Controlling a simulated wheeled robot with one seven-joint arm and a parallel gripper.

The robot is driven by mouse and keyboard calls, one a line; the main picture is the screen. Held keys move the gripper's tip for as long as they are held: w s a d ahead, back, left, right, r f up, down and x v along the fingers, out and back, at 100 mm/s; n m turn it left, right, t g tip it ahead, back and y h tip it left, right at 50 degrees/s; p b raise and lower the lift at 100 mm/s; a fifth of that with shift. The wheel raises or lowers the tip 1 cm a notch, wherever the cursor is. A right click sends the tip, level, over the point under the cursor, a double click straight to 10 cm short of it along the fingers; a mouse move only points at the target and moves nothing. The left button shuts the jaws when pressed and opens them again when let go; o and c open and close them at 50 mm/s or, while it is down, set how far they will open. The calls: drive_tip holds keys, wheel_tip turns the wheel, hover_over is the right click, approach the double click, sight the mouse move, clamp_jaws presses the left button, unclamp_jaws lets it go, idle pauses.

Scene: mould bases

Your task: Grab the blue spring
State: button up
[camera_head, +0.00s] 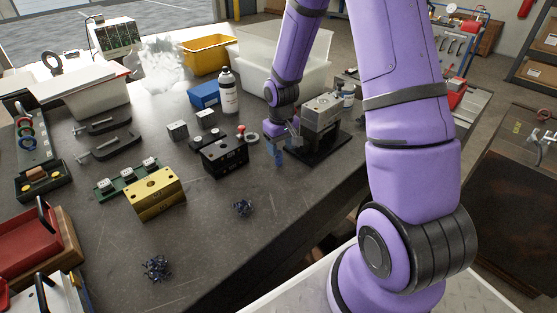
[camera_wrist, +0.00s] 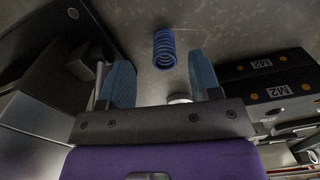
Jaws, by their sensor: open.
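The blue spring (camera_wrist: 164,48) is a coil on the dark worktop in the wrist view. It lies between the lines of my gripper's two blue fingers, near their tips. My gripper (camera_wrist: 159,62) is open, with a finger on either side of the spring, and nothing is gripped. In the head view my gripper (camera_head: 278,156) is low over the bench, between a black block and a grey device. I cannot make out the spring separately there. Whether the fingers touch the spring is not clear.
Black blocks marked M2 (camera_wrist: 270,92) stand close to the right finger in the wrist view. The grey device (camera_head: 322,112) on a black plate stands right of my gripper in the head view. A gold block (camera_head: 155,195) lies front left. The bench's front middle is mostly clear.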

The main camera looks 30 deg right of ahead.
sight(279, 155)
drive_tip(key=f, duration=0.3)
drive_tip(key=shift+w+a+f, duration=0.2)
drive_tip(key=shift+w, duration=0.1)
drive_tip(key=shift+f, duration=0.65)
drive_tip(key=c, duration=1)
